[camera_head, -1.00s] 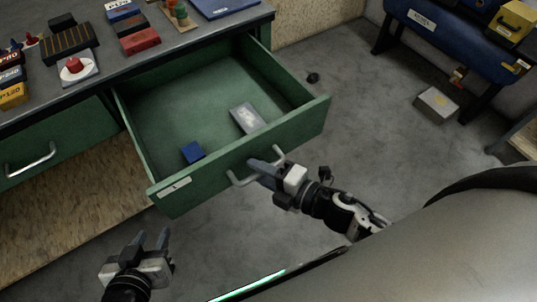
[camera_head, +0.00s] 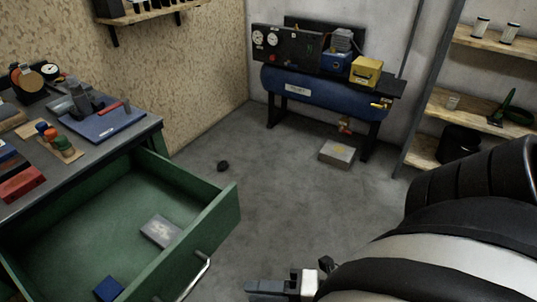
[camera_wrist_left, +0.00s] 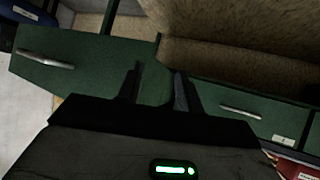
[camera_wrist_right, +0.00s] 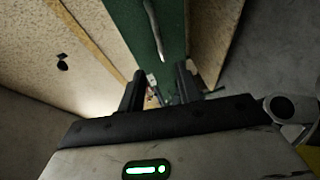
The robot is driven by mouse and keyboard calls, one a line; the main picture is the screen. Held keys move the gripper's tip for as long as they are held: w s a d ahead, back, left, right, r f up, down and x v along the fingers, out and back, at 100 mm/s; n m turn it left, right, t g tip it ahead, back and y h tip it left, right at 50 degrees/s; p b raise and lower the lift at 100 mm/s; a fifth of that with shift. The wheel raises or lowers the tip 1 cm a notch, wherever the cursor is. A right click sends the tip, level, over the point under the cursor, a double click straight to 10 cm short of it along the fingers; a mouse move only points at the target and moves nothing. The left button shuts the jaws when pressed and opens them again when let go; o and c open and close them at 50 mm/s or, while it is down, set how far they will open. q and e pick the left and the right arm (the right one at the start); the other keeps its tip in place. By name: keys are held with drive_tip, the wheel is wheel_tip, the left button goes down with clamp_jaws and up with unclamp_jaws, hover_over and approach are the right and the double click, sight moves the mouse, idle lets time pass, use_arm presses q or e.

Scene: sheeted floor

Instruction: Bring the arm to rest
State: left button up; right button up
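My right gripper (camera_head: 274,288) is at the bottom edge of the head view, to the right of the green drawer's metal handle (camera_head: 197,277) and apart from it. In the right wrist view its two fingers (camera_wrist_right: 160,88) stand apart with nothing held between them. The drawer handle (camera_wrist_right: 154,28) and green front show beyond them. My left gripper is outside the head view. In the left wrist view its fingers (camera_wrist_left: 156,85) are apart and empty, with green drawer fronts beyond. The green drawer (camera_head: 222,218) stands pulled out, holding a grey box (camera_head: 161,231) and a blue block (camera_head: 108,289).
The workbench (camera_head: 150,128) at left carries tools and blocks. A blue compressor tank (camera_head: 318,88) stands at the back, with a small box (camera_head: 337,153) on the floor before it. Shelves (camera_head: 465,92) stand at right. The middle floor is clear.

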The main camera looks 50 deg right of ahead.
drive_tip(key=shift+s+d+r, duration=0.15)
drive_tip(key=shift+s+d, duration=0.2)
drive_tip(key=shift+s, duration=0.15)
drive_tip(key=w+d+m+g+h, duration=0.3)
drive_tip(key=w+d+m+h, duration=0.4)
drive_tip(key=m+h, duration=0.7)
drive_tip(key=s+a+m+g+y, duration=0.5)
drive_tip(key=s+a+m+g, duration=0.1)
drive_tip(key=a+m, duration=0.15)
drive_tip(key=w+a+f+t+y, duration=0.3)
drive_tip(key=w+a+f+t, duration=0.1)
drive_tip(key=w+a+t, duration=0.1)
drive_tip(key=shift+w+a+f+t, duration=0.15)
drive_tip(key=shift+w+a+t, duration=0.25)
drive_tip(key=shift+w+t, duration=0.35)
